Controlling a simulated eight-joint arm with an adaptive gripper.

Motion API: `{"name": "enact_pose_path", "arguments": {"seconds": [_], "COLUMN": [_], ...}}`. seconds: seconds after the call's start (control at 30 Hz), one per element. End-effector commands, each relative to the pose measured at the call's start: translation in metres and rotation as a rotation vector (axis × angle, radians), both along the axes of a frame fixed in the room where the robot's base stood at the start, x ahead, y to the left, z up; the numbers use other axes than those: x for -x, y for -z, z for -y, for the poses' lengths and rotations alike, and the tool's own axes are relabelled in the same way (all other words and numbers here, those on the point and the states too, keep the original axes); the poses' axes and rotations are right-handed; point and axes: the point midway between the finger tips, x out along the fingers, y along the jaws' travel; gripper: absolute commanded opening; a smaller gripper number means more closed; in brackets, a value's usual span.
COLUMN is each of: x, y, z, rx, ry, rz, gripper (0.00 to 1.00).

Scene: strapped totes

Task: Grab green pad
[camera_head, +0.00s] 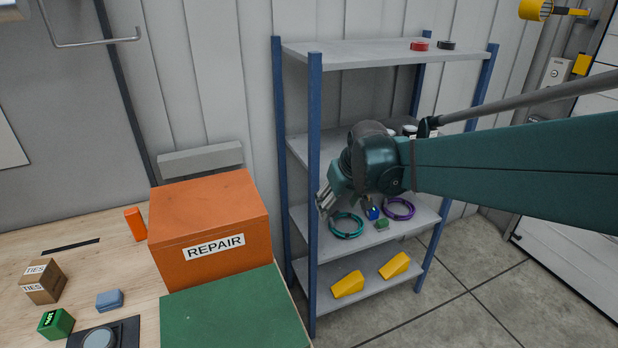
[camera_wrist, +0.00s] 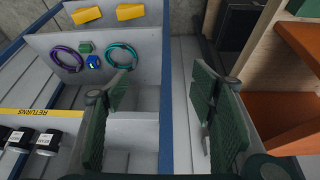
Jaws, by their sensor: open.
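A small green pad (camera_head: 382,224) lies on a middle shelf of the grey rack, between a teal ring and a purple ring. In the wrist view the green pad (camera_wrist: 86,47) is at the upper left, next to a small blue item. My gripper (camera_head: 325,203) is open beside the rack's front-left post, to the left of the pad and apart from it. In the wrist view my gripper (camera_wrist: 163,84) has its two dark green fingers spread, with nothing between them and a blue rack post behind.
The rack (camera_head: 314,130) has blue posts. The teal ring (camera_head: 346,225), purple ring (camera_head: 398,209) and blue item (camera_head: 372,212) lie near the pad. Yellow wedges (camera_head: 348,284) sit below. An orange REPAIR box (camera_head: 207,225) and a blue pad (camera_head: 110,300) stand left, on the bench.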

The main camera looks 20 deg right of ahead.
Motion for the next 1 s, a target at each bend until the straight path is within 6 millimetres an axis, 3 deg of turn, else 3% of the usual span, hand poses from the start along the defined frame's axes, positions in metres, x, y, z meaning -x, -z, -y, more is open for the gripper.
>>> {"name": "enact_pose_path", "arguments": {"seconds": [0.47, 1.0], "x": [-0.057, -0.103], "y": [0.024, 0.076], "z": [0.078, 0.174], "rx": [-0.013, -0.036], "ry": [0.015, 0.024], "rz": [-0.049, -0.099], "gripper": [0.56, 0.56]}}
